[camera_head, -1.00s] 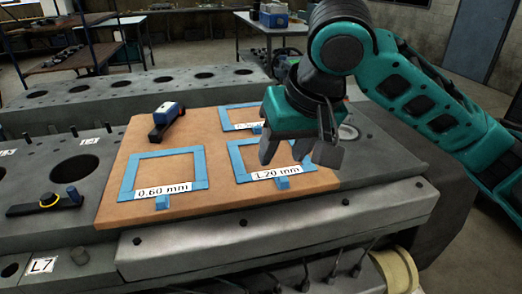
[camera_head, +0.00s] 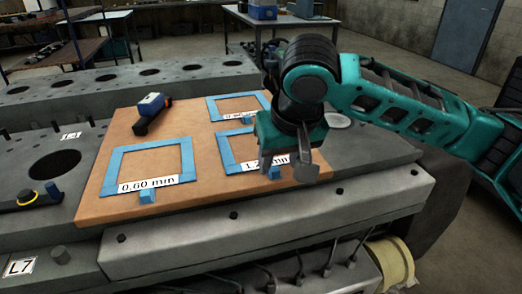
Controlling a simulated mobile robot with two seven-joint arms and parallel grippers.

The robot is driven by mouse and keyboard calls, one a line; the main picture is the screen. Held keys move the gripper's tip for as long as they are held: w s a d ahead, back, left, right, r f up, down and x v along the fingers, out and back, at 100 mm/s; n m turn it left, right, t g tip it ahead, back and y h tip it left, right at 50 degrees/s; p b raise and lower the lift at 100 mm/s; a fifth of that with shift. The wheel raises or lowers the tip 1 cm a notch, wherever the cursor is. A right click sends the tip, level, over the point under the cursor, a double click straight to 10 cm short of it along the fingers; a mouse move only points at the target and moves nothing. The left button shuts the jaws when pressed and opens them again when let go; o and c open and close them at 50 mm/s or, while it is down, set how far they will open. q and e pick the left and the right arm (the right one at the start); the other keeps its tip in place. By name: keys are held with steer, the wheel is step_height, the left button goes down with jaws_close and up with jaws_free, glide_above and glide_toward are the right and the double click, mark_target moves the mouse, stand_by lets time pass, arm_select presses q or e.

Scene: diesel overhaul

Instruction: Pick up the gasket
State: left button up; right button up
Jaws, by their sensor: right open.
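Three blue square-framed gaskets lie on a brown board (camera_head: 92,207). The front left gasket (camera_head: 117,163) is labelled 0.60 mm and has a small blue tab at its front. The right gasket (camera_head: 226,153) has a label partly hidden behind my right gripper; a blue tab shows at its front edge. The back gasket (camera_head: 212,108) has a partly hidden label. My right gripper (camera_head: 288,166) is open and empty, its fingers pointing down in front of the right gasket's right side, near its tab. The gap to the gasket cannot be judged. My left gripper is not in view.
A dark tool with a blue-and-white block (camera_head: 151,109) lies at the board's back left. A dark tool with a yellow ring (camera_head: 27,198) lies on the grey engine block at the left. A cream roll (camera_head: 390,262) is below at the right.

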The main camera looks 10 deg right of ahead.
mark_target(276, 174)
steer(key=shift+x, duration=1.5)
steer(key=shift+s, duration=0.1)
steer(key=shift+c, duration=0.4)
jaws_close()
